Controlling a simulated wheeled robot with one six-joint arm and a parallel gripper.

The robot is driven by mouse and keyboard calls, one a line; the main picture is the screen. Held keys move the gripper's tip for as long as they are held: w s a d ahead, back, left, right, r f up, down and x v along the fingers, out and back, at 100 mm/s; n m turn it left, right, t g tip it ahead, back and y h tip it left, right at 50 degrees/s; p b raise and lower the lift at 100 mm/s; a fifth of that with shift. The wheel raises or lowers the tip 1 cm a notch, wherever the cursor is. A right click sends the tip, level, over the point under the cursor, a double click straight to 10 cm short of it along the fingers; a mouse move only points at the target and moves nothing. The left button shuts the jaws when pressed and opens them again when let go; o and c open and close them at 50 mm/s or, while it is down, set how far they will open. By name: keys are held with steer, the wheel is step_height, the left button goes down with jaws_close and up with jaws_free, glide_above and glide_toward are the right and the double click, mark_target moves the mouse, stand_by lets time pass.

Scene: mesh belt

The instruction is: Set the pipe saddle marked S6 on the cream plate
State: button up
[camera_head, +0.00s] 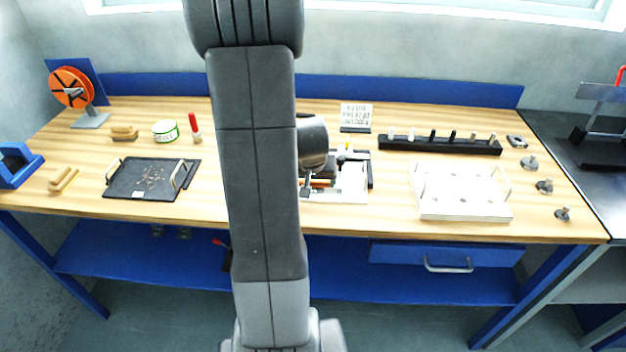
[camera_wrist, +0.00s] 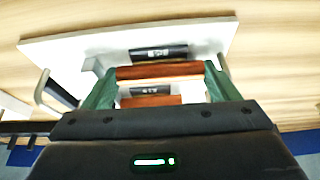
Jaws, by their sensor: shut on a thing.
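My gripper (camera_wrist: 162,82) has two green fingers and is shut on a reddish-brown piece (camera_wrist: 158,71), which spans the gap between them. It appears to be the pipe saddle. Dark labels with white marks show beyond and below its bar, too blurred to read surely as S6. A pale plate (camera_wrist: 80,50), seemingly the cream plate, lies under the gripper in the wrist view. In the head view a pale plate (camera_head: 348,196) shows just right of my arm, which hides most of the gripper. Whether the piece touches the plate cannot be told.
A white tray with handles (camera_head: 463,205) stands to the right, with a black peg rack (camera_head: 440,146) behind it. A dark tray (camera_head: 150,180) lies left. A small sign (camera_head: 356,116) stands at the back. Several grey knobbed parts line the right end.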

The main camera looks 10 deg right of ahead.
steer(key=o, duration=0.8)
steer(key=shift+r+p, duration=0.3)
steer(key=shift+r, duration=0.15)
steer(key=v, duration=1.1)
steer(key=shift+s+a+r, duration=0.1)
steer(key=shift+s+r, duration=0.05)
steer(key=shift+s, duration=0.15)
